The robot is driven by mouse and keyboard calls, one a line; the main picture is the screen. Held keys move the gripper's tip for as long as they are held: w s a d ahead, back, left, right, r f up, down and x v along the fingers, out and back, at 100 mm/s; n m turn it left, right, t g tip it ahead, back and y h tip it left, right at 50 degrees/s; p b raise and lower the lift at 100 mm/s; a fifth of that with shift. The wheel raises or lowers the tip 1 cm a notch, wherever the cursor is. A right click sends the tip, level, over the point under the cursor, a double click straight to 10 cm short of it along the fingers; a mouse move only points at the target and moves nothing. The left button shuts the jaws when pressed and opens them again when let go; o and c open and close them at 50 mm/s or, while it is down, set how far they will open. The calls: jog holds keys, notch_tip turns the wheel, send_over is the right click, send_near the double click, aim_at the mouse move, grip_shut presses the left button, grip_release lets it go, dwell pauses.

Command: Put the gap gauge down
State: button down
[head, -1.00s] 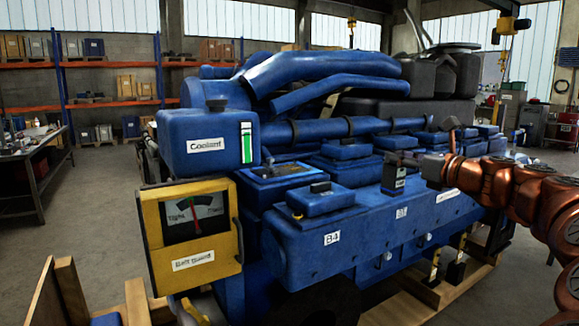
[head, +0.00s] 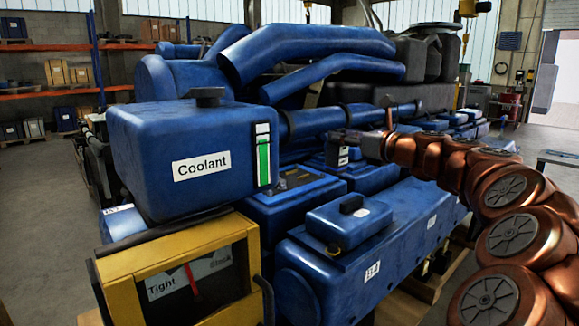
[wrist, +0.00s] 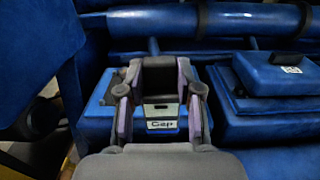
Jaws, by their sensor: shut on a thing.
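The gap gauge (wrist: 162,110) is a small dark block with a white label reading "Gap". It sits between the two fingers of my gripper (wrist: 160,96) in the wrist view, and the fingers are shut on it. In the head view the gauge (head: 343,156) hangs below my gripper (head: 345,136), over the blue engine (head: 405,215). Behind it in the wrist view is a blue box (wrist: 95,120) with a dark top. I cannot tell whether the gauge touches anything below.
A blue coolant tank (head: 150,150) stands on the left, above a yellow belt gauge (head: 185,270). A blue capped box (head: 348,222) sits on the engine's front ledge. Thick blue pipes (head: 310,55) run above. Open floor (head: 40,200) lies at left.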

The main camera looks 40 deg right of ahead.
aim_at(333, 153)
jog(key=w+f+p, duration=0.1)
jog(key=w+f, duration=0.1)
jog(key=w, duration=0.5)
jog(key=w+f+p, duration=0.2)
jog(key=w+f, duration=0.1)
jog(key=w, duration=0.5)
jog(key=shift+w+d, duration=0.15)
jog(key=shift+d, duration=0.25)
jog(key=c, duration=0.8)
grip_release()
jog(key=shift+f, duration=0.1)
jog(key=s+b, duration=0.2)
jog(key=s, duration=1)
jog(key=shift+a, duration=0.1)
